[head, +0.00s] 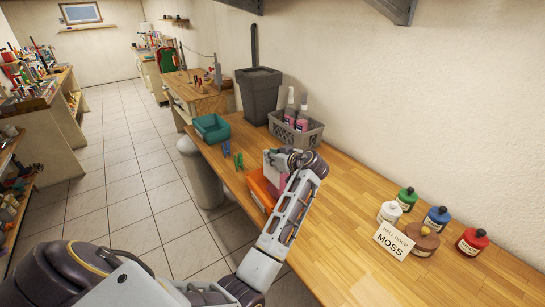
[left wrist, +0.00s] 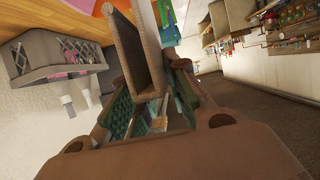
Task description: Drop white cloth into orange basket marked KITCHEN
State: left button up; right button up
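An orange basket (head: 257,190) stands on the wooden bench, partly hidden by my left arm; I can read no KITCHEN marking. Something pink (head: 276,177) shows at its top. My left gripper (head: 280,158) is above the bench beside and slightly beyond this basket. A small pale patch beside the gripper is too unclear to name as cloth. A teal basket (head: 212,127) also shows behind the fingers there (left wrist: 118,108). I cannot make out the white cloth. My right gripper is out of view.
A grey basket (head: 315,135) with spray bottles and a dark bin (head: 258,98) stand near the wall. The bench's front right is clear.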

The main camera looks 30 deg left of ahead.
pick_arm(q)
jog(key=o, duration=0.4)
jog(key=shift+o, duration=0.2)
jog(key=shift+r, duration=5.05)
jog(key=shift+f, duration=0.1)
